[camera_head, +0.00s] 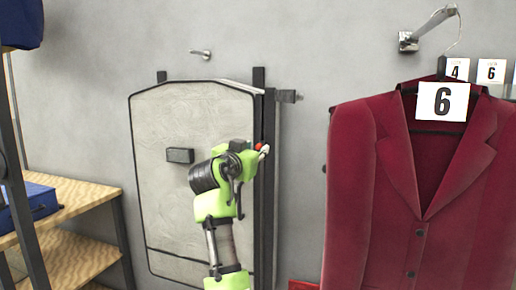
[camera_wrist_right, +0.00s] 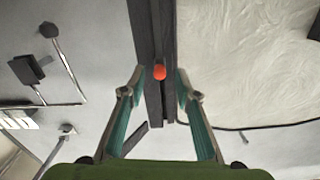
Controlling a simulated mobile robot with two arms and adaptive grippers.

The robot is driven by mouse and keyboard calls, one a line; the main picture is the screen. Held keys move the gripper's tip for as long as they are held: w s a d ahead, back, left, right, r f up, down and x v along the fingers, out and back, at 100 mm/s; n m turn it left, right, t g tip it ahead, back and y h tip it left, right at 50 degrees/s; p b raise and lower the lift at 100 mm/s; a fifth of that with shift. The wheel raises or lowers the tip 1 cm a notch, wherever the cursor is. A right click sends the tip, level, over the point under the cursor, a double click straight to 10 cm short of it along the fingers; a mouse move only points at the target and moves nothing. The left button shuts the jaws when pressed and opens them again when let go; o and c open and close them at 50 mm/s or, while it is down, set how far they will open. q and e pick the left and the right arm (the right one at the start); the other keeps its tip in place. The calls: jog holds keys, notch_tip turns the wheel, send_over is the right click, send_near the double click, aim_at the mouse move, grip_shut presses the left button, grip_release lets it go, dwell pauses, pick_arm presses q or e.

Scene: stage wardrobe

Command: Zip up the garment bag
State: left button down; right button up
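The garment bag (camera_head: 190,115) hangs against the wall, a pale, textured panel with a dark border. A dark vertical zip strip (camera_head: 259,95) runs down its right side; it also shows in the wrist view (camera_wrist_right: 150,25). A small red-orange pull (camera_wrist_right: 159,72) sits on the strip and also shows in the head view (camera_head: 258,147). My right gripper (camera_head: 262,151) is at the strip, about mid-height. In the wrist view its fingers (camera_wrist_right: 160,75) are spread on both sides of the strip, with the pull between them. Whether they touch it is unclear. My left gripper is out of view.
A dark red jacket (camera_head: 350,190) with a "6" card (camera_head: 442,101) hangs to the right of the bag. A wooden shelf (camera_head: 65,195) with a blue box (camera_head: 38,200) stands at the left. A small hook (camera_head: 201,54) is above the bag.

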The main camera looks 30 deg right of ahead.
jog(key=v, duration=0.8)
jog(key=shift+s+a, duration=0.2)
jog(key=shift+a, duration=0.05)
